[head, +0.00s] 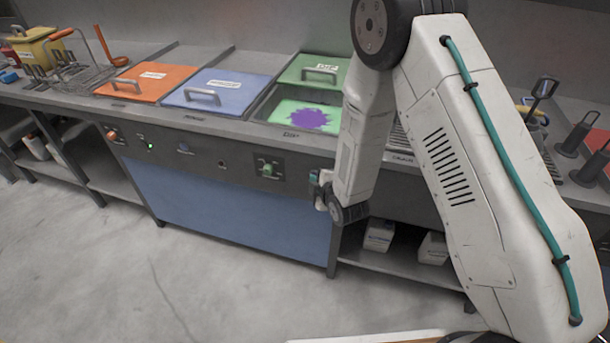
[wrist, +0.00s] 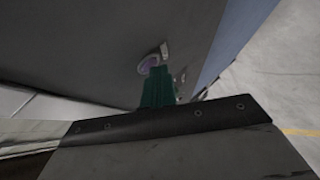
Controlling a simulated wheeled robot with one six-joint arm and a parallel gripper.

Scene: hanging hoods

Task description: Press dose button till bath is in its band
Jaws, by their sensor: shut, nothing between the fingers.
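The bath (head: 306,116) is an open tank holding green liquid with a purple patch. Its green lid (head: 318,70) is slid back behind it. In the wrist view, a round purplish button (wrist: 149,65) with a metal bracket beside it sits on the dark front panel (wrist: 90,45). My gripper (wrist: 158,77) has teal fingers, shut and empty. Its tips overlap the button's lower edge in the picture; I cannot tell whether they touch. In the head view, my gripper (head: 319,187) is at the panel's right end, and no such button shows there. No band readout is legible.
Orange (head: 148,82) and blue (head: 218,90) lids cover the tanks to the left. A green knob (head: 267,169) and a lit green lamp (head: 150,146) are on the panel. White boxes (head: 379,236) stand on a low shelf. The floor in front is clear.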

